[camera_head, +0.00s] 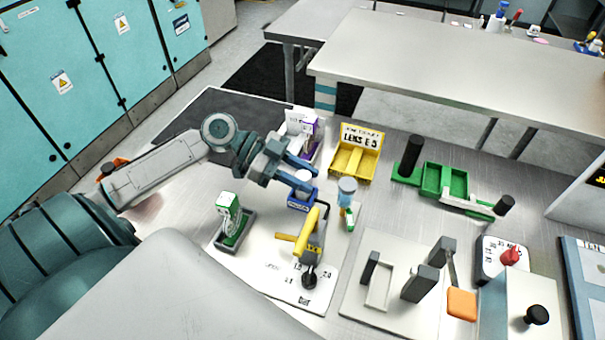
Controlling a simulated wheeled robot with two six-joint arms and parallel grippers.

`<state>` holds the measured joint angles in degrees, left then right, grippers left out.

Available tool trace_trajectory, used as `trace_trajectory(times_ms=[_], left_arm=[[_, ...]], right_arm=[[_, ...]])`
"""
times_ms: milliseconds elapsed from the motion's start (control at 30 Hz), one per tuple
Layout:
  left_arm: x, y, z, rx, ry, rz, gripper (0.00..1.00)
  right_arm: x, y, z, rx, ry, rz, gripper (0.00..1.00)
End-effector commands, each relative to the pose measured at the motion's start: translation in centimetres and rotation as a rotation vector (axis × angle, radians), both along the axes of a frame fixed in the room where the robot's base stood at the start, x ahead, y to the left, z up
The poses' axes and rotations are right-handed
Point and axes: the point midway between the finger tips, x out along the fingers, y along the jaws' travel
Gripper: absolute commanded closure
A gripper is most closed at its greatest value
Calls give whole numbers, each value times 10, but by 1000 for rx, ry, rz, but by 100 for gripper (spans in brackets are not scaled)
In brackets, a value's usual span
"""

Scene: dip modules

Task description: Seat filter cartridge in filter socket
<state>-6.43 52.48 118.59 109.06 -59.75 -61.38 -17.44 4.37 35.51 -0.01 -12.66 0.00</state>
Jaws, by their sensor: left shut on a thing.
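My left gripper (305,178) reaches in from the left, with its fingers to the right and slightly down. It is shut on a white cylinder, which looks like the filter cartridge (303,177). The fingers hide part of the cylinder. Directly below it in the picture is a blue block with a white label, which looks like the filter socket (300,201). The cylinder's lower end meets the block's top in this view, but I cannot tell whether it is inside or just above it. My right gripper is not in view.
Close by stand a yellow-handled clamp (312,235), a light-blue-topped part (347,190), a green-and-white module (232,225), a yellow bin (356,158) and a purple-and-white holder (308,135). A grey fixture plate (395,310) and a green fixture (440,182) lie to the right.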

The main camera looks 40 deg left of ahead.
Motion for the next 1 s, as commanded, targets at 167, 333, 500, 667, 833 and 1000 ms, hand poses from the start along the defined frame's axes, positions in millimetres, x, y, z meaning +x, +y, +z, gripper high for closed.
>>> trace_trajectory(times_ms=[167,333,500,667,833,1000], left_arm=[[0,0,-2,0,0,0,47],[0,0,-2,0,0,0,47],[0,0,2,0,0,0,47],[-3,7,3,3,2,-1,47],[-6,20,8,6,4,-1,47],[-11,34,16,5,5,-3,47]], right_arm=[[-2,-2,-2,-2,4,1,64],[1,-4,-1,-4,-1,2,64],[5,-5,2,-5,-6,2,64],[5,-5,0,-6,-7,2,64],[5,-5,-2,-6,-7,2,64],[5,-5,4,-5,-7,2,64]])
